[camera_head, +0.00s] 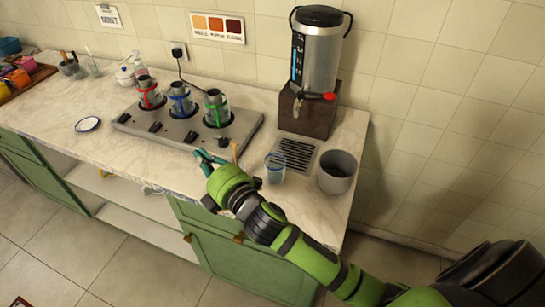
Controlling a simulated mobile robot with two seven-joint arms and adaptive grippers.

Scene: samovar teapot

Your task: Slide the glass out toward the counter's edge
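A clear glass with a bluish tint (275,168) stands upright on the counter (312,207), at the front left of the slotted drip tray below the urn. My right gripper (208,157) is over the counter's front part, to the left of the glass and apart from it. Its teal fingers look spread, with nothing seen between them. The green arm comes in from the lower right and passes in front of the counter's edge below the glass. My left gripper is not in view.
A grey pot (337,172) stands close to the right of the glass. The urn (316,60) sits on a brown stand behind the drip tray (296,151). A burner plate (165,128) with several coloured pots is to the left. The counter in front of the glass is clear.

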